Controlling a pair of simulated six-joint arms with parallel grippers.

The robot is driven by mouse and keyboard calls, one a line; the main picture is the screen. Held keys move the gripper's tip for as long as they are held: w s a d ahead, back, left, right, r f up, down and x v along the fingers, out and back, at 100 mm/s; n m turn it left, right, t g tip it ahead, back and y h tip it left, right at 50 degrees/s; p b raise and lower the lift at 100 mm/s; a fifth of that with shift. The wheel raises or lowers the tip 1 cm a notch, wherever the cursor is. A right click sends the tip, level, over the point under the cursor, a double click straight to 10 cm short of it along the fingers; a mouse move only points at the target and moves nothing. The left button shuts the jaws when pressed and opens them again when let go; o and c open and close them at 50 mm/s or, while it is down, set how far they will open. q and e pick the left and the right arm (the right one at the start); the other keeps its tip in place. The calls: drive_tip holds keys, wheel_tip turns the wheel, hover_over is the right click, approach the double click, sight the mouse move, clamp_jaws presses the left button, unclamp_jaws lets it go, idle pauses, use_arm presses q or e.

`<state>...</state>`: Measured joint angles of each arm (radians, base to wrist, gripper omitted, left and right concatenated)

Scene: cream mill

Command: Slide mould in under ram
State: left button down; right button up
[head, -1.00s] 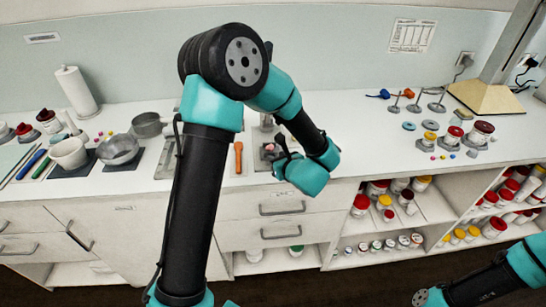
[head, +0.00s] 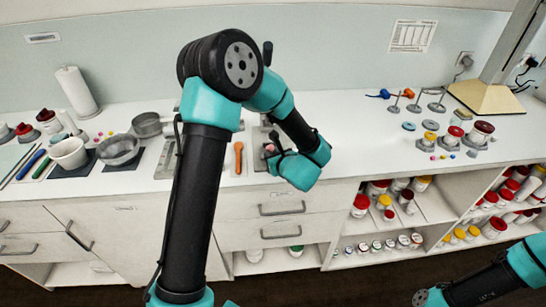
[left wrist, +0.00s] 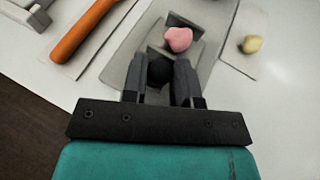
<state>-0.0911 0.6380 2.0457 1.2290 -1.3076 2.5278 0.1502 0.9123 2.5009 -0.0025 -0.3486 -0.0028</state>
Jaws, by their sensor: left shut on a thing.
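My left gripper (left wrist: 160,78) is shut on a dark round knob (left wrist: 160,70), which sits between its two fingers in the left wrist view. Just beyond the fingertips a pink lump (left wrist: 178,39) rests on a grey metal piece, which looks like the mould, over a grey base plate (left wrist: 120,67). The pink lump also shows small in the head view (head: 270,148), beside my left wrist. My left arm hides much of this spot there, and I cannot make out the ram. My right gripper is not in view; only part of its arm shows at the lower right.
An orange-handled tool (left wrist: 85,32) lies left of the base plate. A pale yellow lump (left wrist: 252,44) sits on a small card to its right. Pans (head: 118,149) and a white bowl (head: 68,152) stand further left.

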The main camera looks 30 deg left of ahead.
use_arm(q)
drive_tip(key=w+a, duration=0.1)
drive_tip(key=w, duration=0.1)
drive_tip(key=w+a, duration=0.3)
drive_tip(key=w, duration=0.1)
drive_tip(key=shift+w+a, duration=0.25)
drive_tip(key=shift+a, duration=0.05)
drive_tip(key=shift+r, duration=0.1)
drive_tip(key=c, duration=1.2)
unclamp_jaws()
drive_tip(key=shift+c, duration=0.2)
drive_tip(key=shift+d, duration=0.1)
drive_tip(key=v, duration=1.7)
drive_tip(key=shift+s+d, duration=0.1)
